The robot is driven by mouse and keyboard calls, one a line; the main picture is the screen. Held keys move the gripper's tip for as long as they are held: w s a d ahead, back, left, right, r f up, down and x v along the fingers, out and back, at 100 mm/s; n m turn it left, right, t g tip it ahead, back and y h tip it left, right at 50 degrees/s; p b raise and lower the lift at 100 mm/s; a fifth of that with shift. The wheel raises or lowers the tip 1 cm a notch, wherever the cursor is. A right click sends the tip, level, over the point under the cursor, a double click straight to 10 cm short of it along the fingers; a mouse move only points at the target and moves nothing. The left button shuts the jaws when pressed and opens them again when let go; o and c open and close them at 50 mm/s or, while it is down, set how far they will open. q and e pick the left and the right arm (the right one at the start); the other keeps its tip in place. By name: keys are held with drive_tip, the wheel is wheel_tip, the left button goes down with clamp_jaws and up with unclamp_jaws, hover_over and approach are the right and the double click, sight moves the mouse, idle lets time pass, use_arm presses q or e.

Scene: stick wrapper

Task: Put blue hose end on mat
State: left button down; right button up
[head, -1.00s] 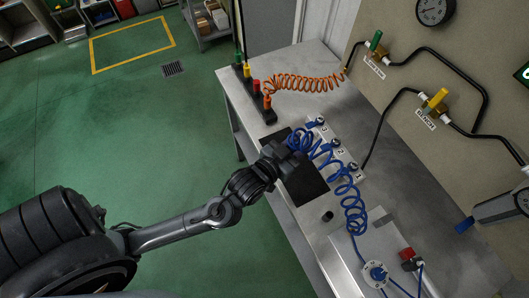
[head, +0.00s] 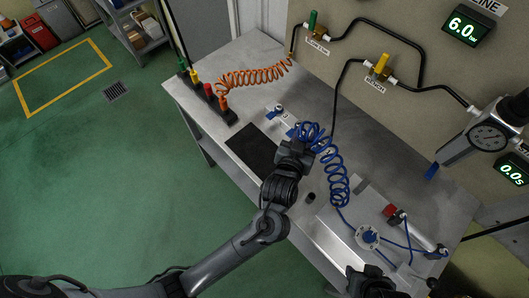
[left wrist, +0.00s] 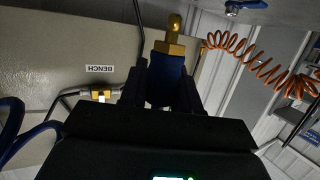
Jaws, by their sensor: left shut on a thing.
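My left gripper (head: 297,150) is shut on the blue hose end (left wrist: 170,82), whose brass tip (left wrist: 174,35) points out ahead of the fingers in the left wrist view. In the head view the gripper hides most of the hose end. The coiled blue hose (head: 333,170) hangs from it to the right. The black mat (head: 252,148) lies flat on the bench, just left of the gripper, and its visible part is bare. A dark part that looks like my right gripper (head: 372,284) shows at the bottom edge; its fingers are unclear.
A numbered port block (head: 275,108) stands behind the gripper, partly hidden. A rack of coloured connectors (head: 207,100) with an orange coil (head: 255,76) is at the back left. A small black cylinder (head: 310,197) stands on the metal bench (head: 250,52). A round fitting (head: 368,237) is at front right.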

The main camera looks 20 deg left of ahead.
drive_tip(key=shift+f+b, duration=0.65)
drive_tip(key=shift+f, duration=0.1)
use_arm(q)
drive_tip(key=shift+s+a+f+b, duration=0.15)
drive_tip(key=shift+a+f+b, duration=0.05)
drive_tip(key=shift+a+f, duration=2.55)
drive_tip(key=shift+s+a+f+b, duration=0.15)
drive_tip(key=shift+a+f, duration=2.35)
drive_tip(key=shift+a, duration=0.3)
use_arm(e)
drive_tip(key=shift+f, duration=0.35)
use_arm(q)
drive_tip(key=shift+f, duration=0.15)
drive_tip(key=c, duration=0.8)
unclamp_jaws()
